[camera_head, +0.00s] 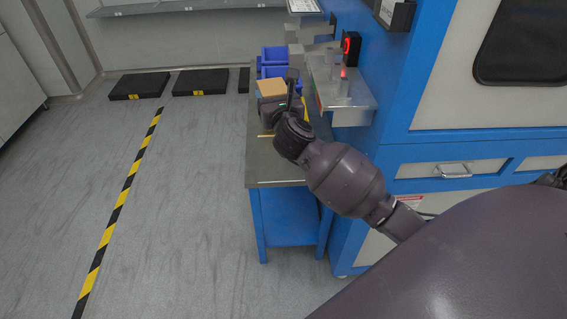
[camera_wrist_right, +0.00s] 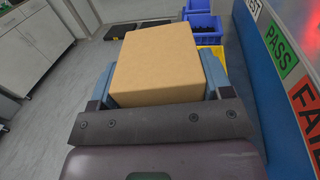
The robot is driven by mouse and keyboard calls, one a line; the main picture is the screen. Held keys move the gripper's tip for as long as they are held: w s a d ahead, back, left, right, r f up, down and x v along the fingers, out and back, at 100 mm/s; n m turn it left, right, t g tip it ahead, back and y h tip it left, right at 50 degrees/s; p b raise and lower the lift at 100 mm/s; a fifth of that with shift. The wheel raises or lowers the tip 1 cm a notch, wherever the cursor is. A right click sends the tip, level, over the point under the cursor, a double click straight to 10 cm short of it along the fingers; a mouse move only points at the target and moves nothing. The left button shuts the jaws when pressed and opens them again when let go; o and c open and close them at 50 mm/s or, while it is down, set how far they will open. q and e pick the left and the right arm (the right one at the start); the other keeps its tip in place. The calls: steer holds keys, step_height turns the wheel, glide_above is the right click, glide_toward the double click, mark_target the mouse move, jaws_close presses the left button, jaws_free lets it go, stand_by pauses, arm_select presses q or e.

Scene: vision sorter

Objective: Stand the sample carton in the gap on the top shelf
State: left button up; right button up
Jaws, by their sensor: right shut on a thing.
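A plain tan carton (camera_wrist_right: 158,65) fills the middle of the right wrist view, between the two fingers of my right gripper (camera_wrist_right: 157,90). The gripper is shut on it. In the head view the carton (camera_head: 271,88) shows at the end of my right arm, above the far part of a workbench. My right gripper (camera_head: 280,103) is partly hidden by its own wrist there. I cannot tell how far the carton is above the bench. My left gripper is not in view. No shelf with a gap can be made out for certain; a grey wall shelf (camera_head: 185,6) runs along the back.
The grey-topped blue workbench (camera_head: 262,165) stands against a blue and white machine (camera_head: 450,150). Blue bins (camera_head: 273,55) stand beyond the carton. A metal ledge (camera_head: 350,100) with a red-lit device (camera_head: 351,47) juts out at right. PASS (camera_wrist_right: 281,51) and FAIL labels are close on the right.

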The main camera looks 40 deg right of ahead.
steer(key=w+d+f+m+g+h+b, duration=0.1)
steer(key=w+d+f+h+b, duration=0.15)
steer(key=d+f, duration=0.35)
steer(key=w+d+f+m+g+h+b, duration=0.1)
steer(key=w+d+f+b, duration=0.25)
steer(key=f, duration=0.45)
steer(key=shift+y, duration=0.25)
step_height(320, 180, down, 9)
steer(key=b, duration=0.4)
steer(key=shift+a+f+b, duration=0.1)
steer(key=shift+a+b, duration=0.05)
steer(key=shift+b, duration=0.25)
steer(key=shift+f, duration=0.35)
steer(key=shift+r, duration=0.25)
steer(key=shift+f, duration=0.15)
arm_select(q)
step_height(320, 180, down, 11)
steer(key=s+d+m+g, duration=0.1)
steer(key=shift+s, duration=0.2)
arm_select(e)
steer(key=o, duration=1.2)
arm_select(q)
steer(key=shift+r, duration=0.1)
